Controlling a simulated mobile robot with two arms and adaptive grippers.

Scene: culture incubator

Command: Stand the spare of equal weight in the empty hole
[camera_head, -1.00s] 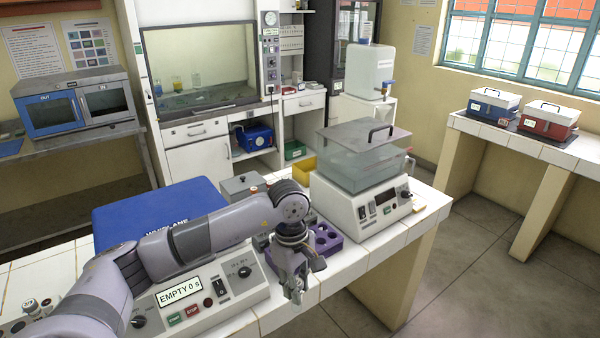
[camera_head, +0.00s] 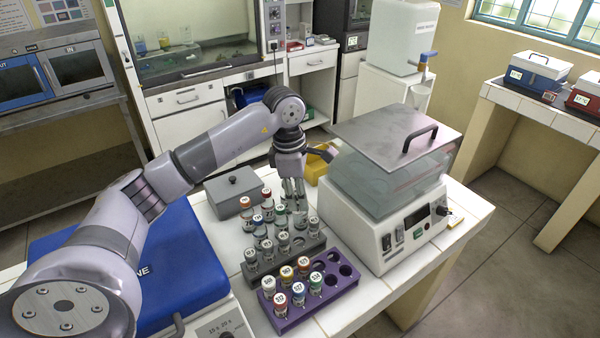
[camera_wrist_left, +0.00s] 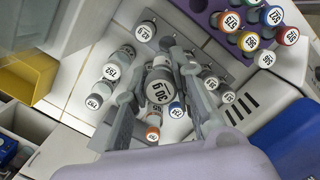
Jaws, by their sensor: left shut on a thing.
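My left gripper (camera_head: 294,195) is shut on a tube above the back part of the grey rack (camera_head: 285,263). In the left wrist view the held tube (camera_wrist_left: 159,88) sits between the fingers, its pale label upside down and hard to read. Several capped, numbered tubes stand in and behind the grey rack, including a red-capped one (camera_head: 246,208). The purple rack (camera_head: 312,312) in front holds several tubes with coloured and white caps. Its right side has empty holes (camera_head: 347,270). The purple rack also shows in the wrist view (camera_wrist_left: 203,18). My right gripper is not in view.
A water bath (camera_head: 390,190) with a metal lid stands right of the racks. A grey lidded box (camera_head: 233,188) and a yellow bin (camera_head: 317,168) are behind. A blue-lidded machine (camera_head: 185,265) is at left. Bare tiles (camera_head: 395,285) lie right of the purple rack.

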